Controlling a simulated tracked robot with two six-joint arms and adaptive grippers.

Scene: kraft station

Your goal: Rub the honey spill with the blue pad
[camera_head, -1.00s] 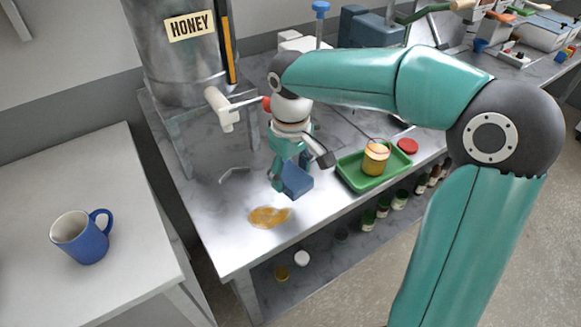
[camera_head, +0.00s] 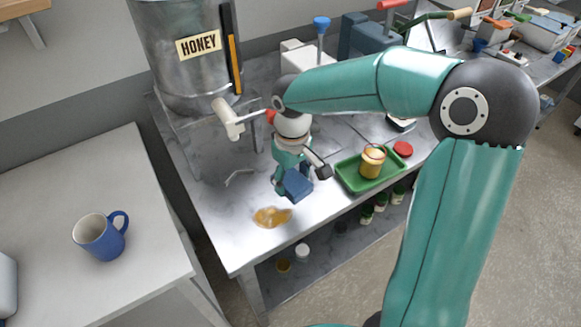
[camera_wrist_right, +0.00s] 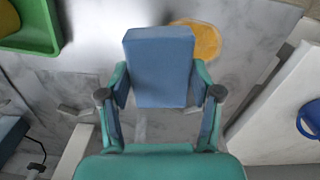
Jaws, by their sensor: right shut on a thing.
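The honey spill (camera_head: 272,216) is an amber patch near the front edge of the metal table. It also shows in the right wrist view (camera_wrist_right: 200,42), partly hidden behind the blue pad. The blue pad (camera_head: 296,186) is a block held by my right gripper (camera_head: 284,178), just behind and to the right of the spill. In the right wrist view the gripper (camera_wrist_right: 160,95) has its two fingers shut on the sides of the pad (camera_wrist_right: 160,70). I cannot tell whether the pad touches the table. My left gripper is not in view.
A green tray (camera_head: 345,184) with a honey jar (camera_head: 372,163) stands right of the pad. A red lid (camera_head: 403,149) lies beside it. The honey tank (camera_head: 193,75) with its white tap (camera_head: 226,120) stands behind. A blue mug (camera_head: 100,238) is on the left counter.

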